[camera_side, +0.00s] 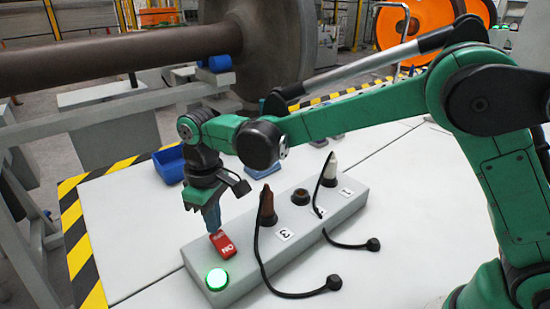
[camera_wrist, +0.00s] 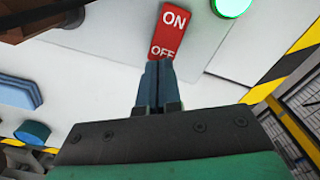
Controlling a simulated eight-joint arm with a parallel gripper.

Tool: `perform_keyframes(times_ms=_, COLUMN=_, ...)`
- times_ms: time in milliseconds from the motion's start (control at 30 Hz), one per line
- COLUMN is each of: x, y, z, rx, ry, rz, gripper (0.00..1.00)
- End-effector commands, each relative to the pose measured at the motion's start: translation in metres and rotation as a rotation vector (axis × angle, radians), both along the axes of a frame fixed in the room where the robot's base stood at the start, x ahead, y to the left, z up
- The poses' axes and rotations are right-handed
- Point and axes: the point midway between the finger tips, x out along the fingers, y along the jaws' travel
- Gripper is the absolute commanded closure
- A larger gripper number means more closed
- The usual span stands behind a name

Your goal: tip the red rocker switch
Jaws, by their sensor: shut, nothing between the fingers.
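The red rocker switch (camera_side: 223,243) sits on the top of the grey control box (camera_side: 240,232), beside a lit green button (camera_side: 217,279). In the wrist view the switch (camera_wrist: 171,31) shows the white words ON at its far end and OFF at its near end. My gripper (camera_side: 214,231) points down at the switch, its fingers shut and empty. In the wrist view the fingertips (camera_wrist: 158,66) are right at the OFF end and partly overlap its edge. I cannot tell whether they touch it.
The box also carries a brown plug (camera_side: 266,207), a dark socket (camera_side: 300,197) and a white-tipped plug (camera_side: 330,170), with black cables and caps on the table. A blue bin (camera_side: 169,165) stands behind at left. The front of the white table (camera_side: 390,275) is mostly clear.

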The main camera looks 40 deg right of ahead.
Motion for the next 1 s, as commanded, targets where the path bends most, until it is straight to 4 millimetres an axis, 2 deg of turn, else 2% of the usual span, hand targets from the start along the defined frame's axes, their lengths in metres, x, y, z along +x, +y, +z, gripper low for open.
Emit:
perform_keyframes(times_ms=833, x=0.000, y=0.000, z=-0.013, rx=0.000, ry=0.001, rz=0.000, gripper=1.00)
perform_keyframes(times_ms=1000, x=0.000, y=0.000, z=-0.007, rx=0.000, ry=0.001, rz=0.000, gripper=1.00)
